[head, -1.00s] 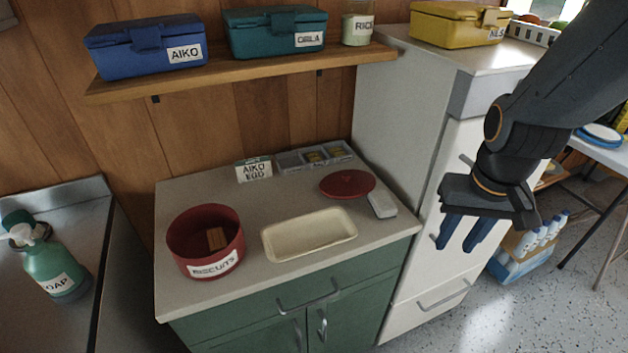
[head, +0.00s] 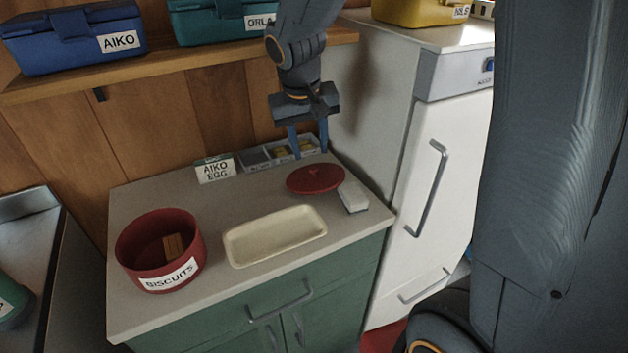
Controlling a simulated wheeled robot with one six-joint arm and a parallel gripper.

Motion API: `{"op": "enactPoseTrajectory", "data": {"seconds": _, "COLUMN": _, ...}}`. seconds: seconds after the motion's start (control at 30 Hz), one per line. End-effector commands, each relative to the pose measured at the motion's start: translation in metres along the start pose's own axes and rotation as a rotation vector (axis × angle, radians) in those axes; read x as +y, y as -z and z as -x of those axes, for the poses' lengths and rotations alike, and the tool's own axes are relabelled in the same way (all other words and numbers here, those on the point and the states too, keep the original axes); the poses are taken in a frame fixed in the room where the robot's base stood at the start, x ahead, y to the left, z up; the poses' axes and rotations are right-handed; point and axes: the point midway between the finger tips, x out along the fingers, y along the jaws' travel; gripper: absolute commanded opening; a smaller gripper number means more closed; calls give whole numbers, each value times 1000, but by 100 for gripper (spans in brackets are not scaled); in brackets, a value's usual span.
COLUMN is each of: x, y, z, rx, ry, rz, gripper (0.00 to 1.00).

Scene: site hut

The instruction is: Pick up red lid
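I cannot tell exactly how high the fingertips are over the lid.
A red biscuit tin (head: 160,250) and a cream tray (head: 275,236) stand on the counter (head: 215,295). A white block (head: 353,196) sits close to the lid's right. Behind are a sectioned grey tray (head: 255,158) and a sign (head: 214,169). A shelf (head: 190,62) overhangs the back.

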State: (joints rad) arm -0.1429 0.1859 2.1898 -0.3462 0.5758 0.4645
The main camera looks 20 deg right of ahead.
Motion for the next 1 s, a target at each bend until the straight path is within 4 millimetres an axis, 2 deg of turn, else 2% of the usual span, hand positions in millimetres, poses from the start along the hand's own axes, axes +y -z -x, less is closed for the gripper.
{"op": "enactPoseTrajectory", "data": {"seconds": 0.37, "x": 3, "y": -2, "z": -34, "rx": -5, "ry": -1, "rz": -5, "gripper": 39}}
{"op": "enactPoseTrajectory", "data": {"seconds": 0.6, "x": 4, "y": -2, "z": -64, "rx": -4, "ry": -1, "rz": -5, "gripper": 39}}
{"op": "enactPoseTrajectory", "data": {"seconds": 0.73, "x": 4, "y": -2, "z": -71, "rx": -2, "ry": -1, "rz": -5, "gripper": 39}}
{"op": "enactPoseTrajectory", "data": {"seconds": 0.97, "x": 4, "y": -1, "z": -72, "rx": -1, "ry": 0, "rz": -5, "gripper": 39}}
{"op": "enactPoseTrajectory", "data": {"seconds": 1.0, "x": 4, "y": -1, "z": -72, "rx": -1, "ry": 0, "rz": -5, "gripper": 36}}
